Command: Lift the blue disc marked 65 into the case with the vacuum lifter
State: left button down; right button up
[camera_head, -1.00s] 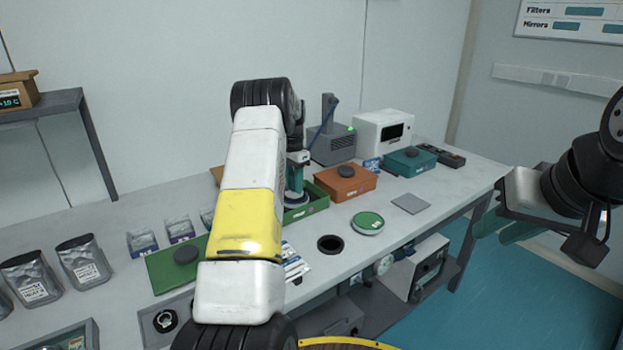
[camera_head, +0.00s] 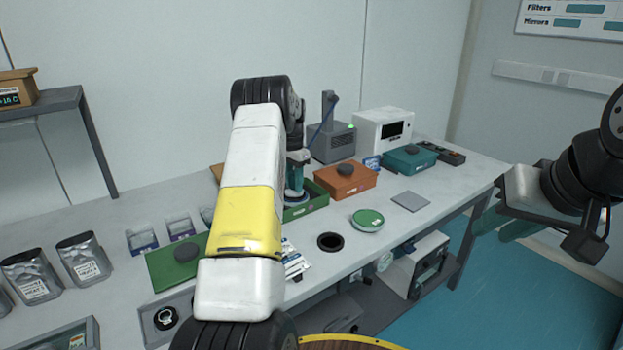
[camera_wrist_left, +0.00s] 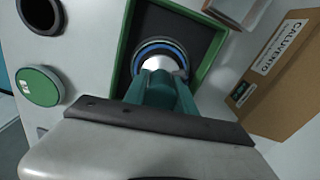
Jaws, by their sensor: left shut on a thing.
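My left gripper (camera_wrist_left: 160,92) reaches down over the open green case (camera_wrist_left: 213,68), shut on the vacuum lifter, whose pale lower end (camera_wrist_left: 160,63) shows between the fingers. A blue-rimmed disc (camera_wrist_left: 147,46) lies under the lifter, within the case walls; its marking is hidden. In the head view the blue disc (camera_head: 297,199) shows beside my arm at the case (camera_head: 318,199). Whether the disc touches the case floor I cannot tell. My right gripper (camera_head: 495,225) hangs at the right, away from the table; its finger gap is unclear.
A green lid (camera_head: 163,272) with a black knob lies left of my arm. A green disc (camera_head: 367,219) and a round dark opening (camera_head: 330,242) are in front of the case. An orange case (camera_head: 345,181) stands close on the right. A cardboard box (camera_wrist_left: 285,85) is beside the case.

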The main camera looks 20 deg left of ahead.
pick_arm(q)
jog(key=shift+f, duration=0.15)
jog(key=c, duration=0.9)
grip_release()
